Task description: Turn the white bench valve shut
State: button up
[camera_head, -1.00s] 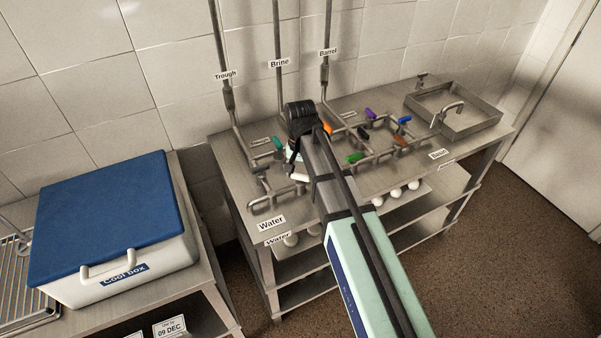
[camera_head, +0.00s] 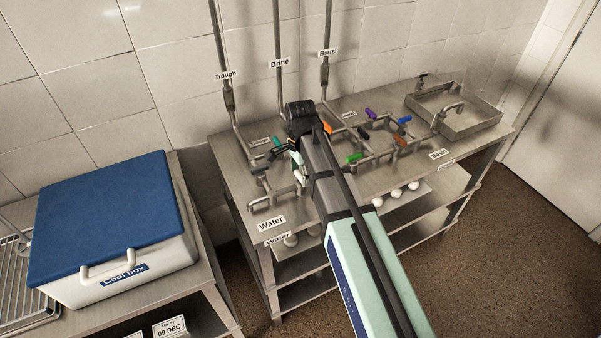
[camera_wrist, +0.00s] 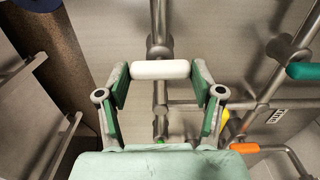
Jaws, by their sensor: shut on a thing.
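The white bench valve handle (camera_wrist: 160,69) is a short rounded bar between my gripper's two green-padded fingers in the wrist view. It lies crosswise over a steel pipe (camera_wrist: 158,20) that runs up the picture. My gripper (camera_wrist: 161,84) is shut on the handle, with a finger at each end. In the head view my gripper (camera_head: 297,168) is low over the left part of the steel bench (camera_head: 230,155), and my wrist hides much of the valve there.
A teal handle (camera_head: 277,142) is close behind my gripper. Orange (camera_head: 327,128), green (camera_head: 355,157), purple (camera_head: 370,113) and blue (camera_head: 404,120) handles stand on pipework to the right. A metal sink (camera_head: 455,112) is at the far right, a blue-lidded cool box (camera_head: 105,215) at the left.

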aim_at(301, 175)
jog(key=shift+m, duration=0.3)
jog(key=o, duration=1.1)
jog(key=shift+o, duration=0.2)
notch_tip(301, 175, up, 12)
